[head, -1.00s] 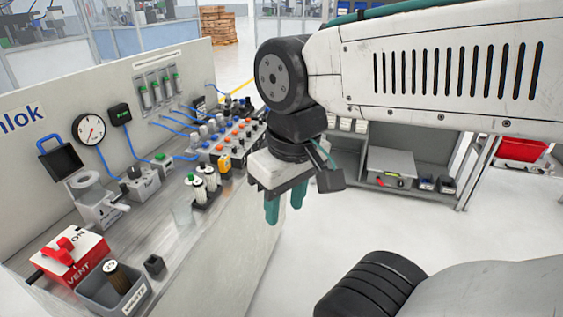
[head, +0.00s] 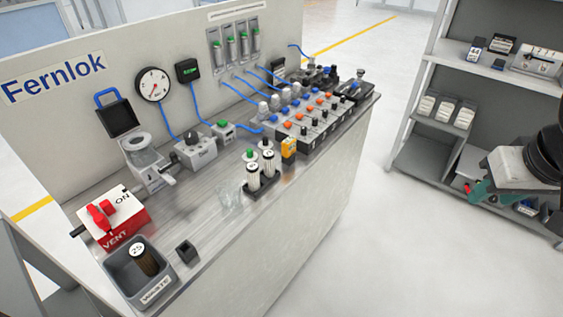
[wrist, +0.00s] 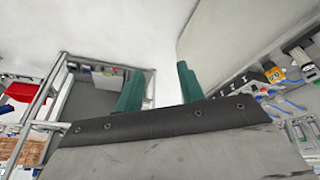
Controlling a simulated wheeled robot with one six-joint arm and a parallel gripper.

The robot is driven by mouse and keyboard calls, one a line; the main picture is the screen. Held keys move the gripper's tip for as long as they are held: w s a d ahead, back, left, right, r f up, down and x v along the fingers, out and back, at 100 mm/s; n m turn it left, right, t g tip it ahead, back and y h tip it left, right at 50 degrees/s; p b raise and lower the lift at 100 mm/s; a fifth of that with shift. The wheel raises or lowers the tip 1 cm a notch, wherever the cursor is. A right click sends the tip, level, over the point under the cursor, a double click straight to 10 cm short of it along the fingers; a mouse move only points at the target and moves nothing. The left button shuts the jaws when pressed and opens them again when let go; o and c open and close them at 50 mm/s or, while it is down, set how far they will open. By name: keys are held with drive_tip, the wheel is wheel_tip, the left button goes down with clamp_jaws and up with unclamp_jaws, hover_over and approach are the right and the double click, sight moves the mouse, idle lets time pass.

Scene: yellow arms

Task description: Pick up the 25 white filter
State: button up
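Several white cylindrical filters stand in a black holder (head: 254,193) on the bench. A front one (head: 253,179) and one to its right (head: 267,165) have white caps with dark marks too small to read; a green top shows behind them. I cannot tell which is marked 25. A dark brown filter with a white cap reading 25 (head: 137,249) sits in the grey WASTE bin (head: 156,297). My gripper (head: 476,192) is at the right edge, far from the bench filters. In the wrist view its green fingers (wrist: 160,82) are apart with nothing between them.
A clear beaker (head: 229,195) stands left of the holder, and a yellow device (head: 289,149) stands right of it. A red VENT switch box (head: 115,220), a small black cup (head: 187,251) and a valve manifold (head: 320,122) share the bench. Shelving (head: 436,130) stands behind my gripper; open floor (head: 390,240) lies between.

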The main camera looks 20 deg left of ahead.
drive_tip(key=w+a+f+n+t+y, duration=0.2)
drive_tip(key=w+a+f+n+t, duration=0.1)
drive_tip(key=w+a, duration=0.55)
drive_tip(key=n+y, duration=0.6)
drive_tip(key=y, duration=0.3)
approach(271, 155)
drive_tip(key=w+f, duration=0.1)
drive_tip(key=shift+t, duration=0.3)
drive_tip(key=x, duration=0.5)
drive_tip(key=s+x, duration=0.1)
drive_tip(key=x, duration=0.2)
drive_tip(key=shift+a+r, duration=0.15)
drive_tip(key=shift+a, duration=0.25)
drive_tip(key=shift+w+a, duration=0.25)
drive_tip(key=shift+c, duration=0.2)
drive_tip(key=c, duration=0.7)
